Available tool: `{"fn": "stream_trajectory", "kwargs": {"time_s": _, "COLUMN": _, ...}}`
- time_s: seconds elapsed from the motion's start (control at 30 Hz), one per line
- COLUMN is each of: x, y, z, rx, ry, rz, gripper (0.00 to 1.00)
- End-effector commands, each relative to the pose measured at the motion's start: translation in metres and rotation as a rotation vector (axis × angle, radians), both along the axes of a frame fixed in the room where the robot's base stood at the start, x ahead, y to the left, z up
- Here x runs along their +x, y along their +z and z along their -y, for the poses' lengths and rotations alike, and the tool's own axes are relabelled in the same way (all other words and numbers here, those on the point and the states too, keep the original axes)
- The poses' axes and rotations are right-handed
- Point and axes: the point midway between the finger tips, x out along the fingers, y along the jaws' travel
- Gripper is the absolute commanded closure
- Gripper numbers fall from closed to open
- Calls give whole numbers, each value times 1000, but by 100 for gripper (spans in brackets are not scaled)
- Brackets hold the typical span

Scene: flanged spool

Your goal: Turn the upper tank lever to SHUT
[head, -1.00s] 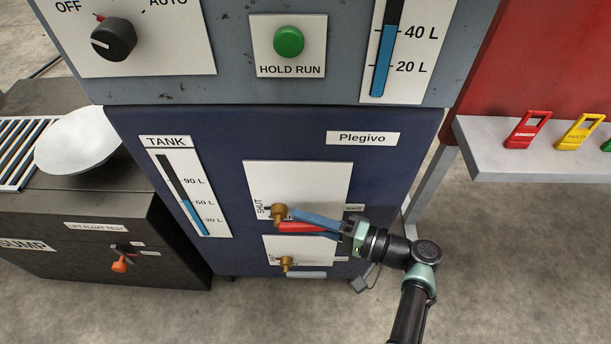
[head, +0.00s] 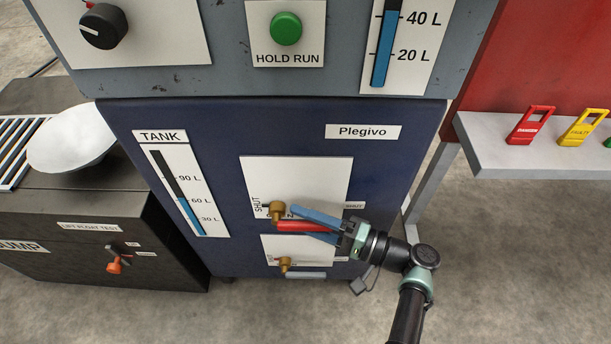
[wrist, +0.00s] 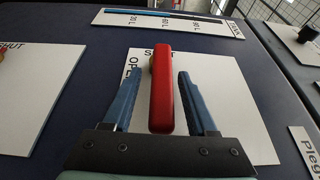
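The upper tank lever has a red handle (head: 300,226) on a brass pivot (head: 277,209), on the upper white plate (head: 300,178) of the dark blue panel. The handle points right from the pivot. A sideways SHUT label (head: 257,205) is left of the pivot. My gripper (head: 303,222) is open, with one blue finger above the handle and one below. In the wrist view, the red handle (wrist: 161,100) stands between the open fingers of my gripper (wrist: 159,73), with a gap on each side. An OPEN label (wrist: 133,75) is partly hidden behind a finger.
A second brass fitting (head: 285,265) sits on the lower white plate (head: 320,253), close below my gripper. The TANK gauge (head: 180,195) is to the left. A grey shelf (head: 490,150) with coloured tags stands at right. Open floor lies in front.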

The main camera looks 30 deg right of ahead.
Motion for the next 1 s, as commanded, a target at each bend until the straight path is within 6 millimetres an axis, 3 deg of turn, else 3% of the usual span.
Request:
{"fn": "stream_trajectory", "kwargs": {"time_s": 0.37, "x": -9, "y": 1, "z": 8, "rx": -2, "ry": -5, "rz": 1, "gripper": 43}}
{"fn": "stream_trajectory", "kwargs": {"time_s": 0.8, "x": -84, "y": -1, "z": 57, "rx": -1, "ry": -6, "rz": 0, "gripper": 43}}
{"fn": "stream_trajectory", "kwargs": {"time_s": 1.0, "x": -104, "y": -2, "z": 70, "rx": -1, "ry": -2, "rz": 2, "gripper": 43}}
